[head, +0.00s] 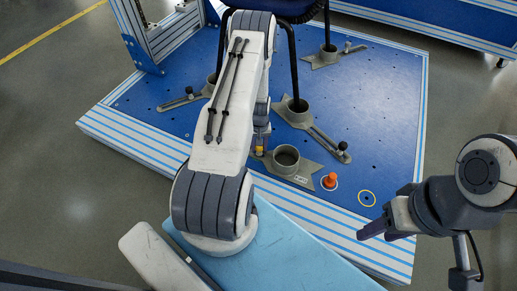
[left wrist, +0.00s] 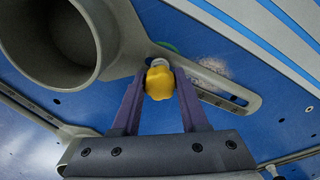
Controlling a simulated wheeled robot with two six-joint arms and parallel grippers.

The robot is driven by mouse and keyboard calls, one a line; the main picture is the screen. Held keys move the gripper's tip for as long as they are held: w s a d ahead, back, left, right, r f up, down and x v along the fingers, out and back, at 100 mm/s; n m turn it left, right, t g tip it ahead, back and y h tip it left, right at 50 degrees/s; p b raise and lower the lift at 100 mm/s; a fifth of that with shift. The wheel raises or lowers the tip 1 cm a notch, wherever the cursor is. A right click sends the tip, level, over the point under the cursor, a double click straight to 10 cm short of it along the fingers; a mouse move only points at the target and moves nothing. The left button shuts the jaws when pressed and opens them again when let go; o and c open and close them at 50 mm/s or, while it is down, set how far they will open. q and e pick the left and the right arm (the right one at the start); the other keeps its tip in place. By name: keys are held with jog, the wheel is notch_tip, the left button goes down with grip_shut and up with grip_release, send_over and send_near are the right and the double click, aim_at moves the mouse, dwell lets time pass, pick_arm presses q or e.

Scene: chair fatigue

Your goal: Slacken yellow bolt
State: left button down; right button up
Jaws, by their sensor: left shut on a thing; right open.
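The yellow bolt (left wrist: 159,83) is a knobbed head in the left wrist view, at the slotted arm of a grey clamp (left wrist: 225,84). In the head view a bit of the yellow bolt (head: 259,150) shows beside my left arm. My left gripper (left wrist: 161,76) is shut on the bolt, with one finger on each side of it. In the head view my left arm hides most of that gripper. My right gripper (head: 378,231) is open and empty, over the front right of the blue platform (head: 375,120). Whether the bolt is loose cannot be told.
A grey cup (head: 287,158) stands beside the bolt; its large rim fills the upper left of the left wrist view. Other grey clamps hold the black chair's legs (head: 294,60) behind.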

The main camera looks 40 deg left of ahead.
pick_arm(q)
jog(key=shift+r+n+p, duration=0.1)
jog(key=shift+n+p, duration=0.25)
jog(key=shift+n, duration=1.65)
jog(key=shift+n+p, duration=0.5)
jog(key=shift+n, duration=1.5)
jog(key=shift+c, duration=2.2)
grip_release()
